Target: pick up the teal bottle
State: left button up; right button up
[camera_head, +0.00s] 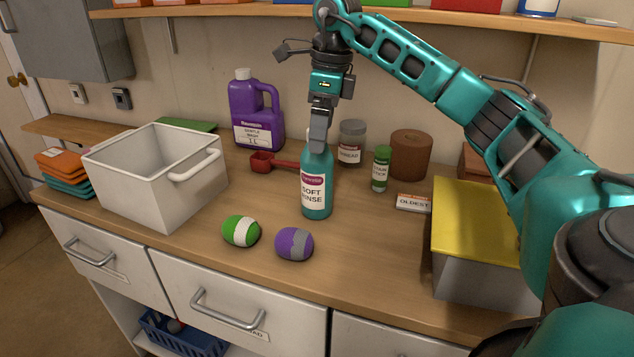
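The teal bottle (317,205) stands upright on the wooden counter, with a white and purple label reading "SOFT RINSE". My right gripper (319,130) comes down from above, pointing straight down, at the bottle's neck. A grey finger covers the neck and most of the cap. The gripper is seen edge-on, so I cannot tell whether its fingers are closed on the neck or only around it. My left gripper is not in view.
Green (240,231) and purple (293,244) balls lie in front. A yellow-topped box (475,215) stands right. A shelf (200,11) runs above.

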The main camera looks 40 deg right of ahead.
aim_at(317, 174)
jog(key=f, duration=0.4)
jog(key=shift+w+a+f+b, duration=0.3)
jog(key=shift+w+a+f, duration=0.05)
jog(key=shift+w+f, duration=0.05)
jog(key=shift+c, duration=0.5)
grip_shut()
